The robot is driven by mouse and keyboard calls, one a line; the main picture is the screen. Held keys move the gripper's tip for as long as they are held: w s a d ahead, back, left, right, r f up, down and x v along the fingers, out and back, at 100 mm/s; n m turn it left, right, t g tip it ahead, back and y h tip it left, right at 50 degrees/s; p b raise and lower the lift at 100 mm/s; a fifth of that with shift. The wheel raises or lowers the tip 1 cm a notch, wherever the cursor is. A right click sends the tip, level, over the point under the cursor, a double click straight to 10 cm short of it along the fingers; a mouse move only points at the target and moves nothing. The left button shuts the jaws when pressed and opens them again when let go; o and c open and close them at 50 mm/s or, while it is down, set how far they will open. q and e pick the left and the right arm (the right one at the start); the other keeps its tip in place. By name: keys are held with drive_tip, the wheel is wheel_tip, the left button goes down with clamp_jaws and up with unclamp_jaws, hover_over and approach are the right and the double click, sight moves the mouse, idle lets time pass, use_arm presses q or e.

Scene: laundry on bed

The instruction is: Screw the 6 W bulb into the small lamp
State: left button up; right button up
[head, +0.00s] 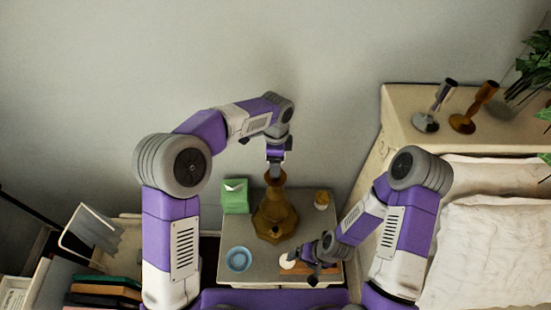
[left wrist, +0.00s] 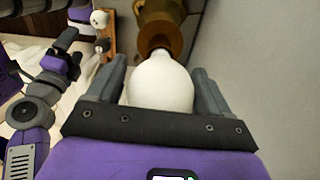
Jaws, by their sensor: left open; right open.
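The small brown lamp (head: 275,218) stands on the nightstand; its top also shows in the left wrist view (left wrist: 160,22). A white bulb (left wrist: 160,82) is between my left gripper's spread fingers (left wrist: 160,88), its narrow end at the lamp's top. Whether it is seated there I cannot tell. In the head view my left gripper (head: 275,165) is above the lamp and hides this bulb. My right gripper (head: 310,270) is open, low at the nightstand's front, beside a white bulb (head: 288,261) on a wooden holder (head: 296,270). No wattage marking is readable.
A green tissue box (head: 235,197) is left of the lamp, a blue bowl (head: 238,259) at the front left, and a small amber item (head: 321,200) at the right. The bed with pillows (head: 490,240) is at the right. Books (head: 105,288) lie at the left.

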use_arm(q)
drive_tip(key=n, duration=0.8)
drive_tip(key=shift+n, duration=0.3)
drive_tip(key=c, duration=0.9)
drive_tip(key=o, duration=1.1)
drive_tip(key=shift+o, duration=0.2)
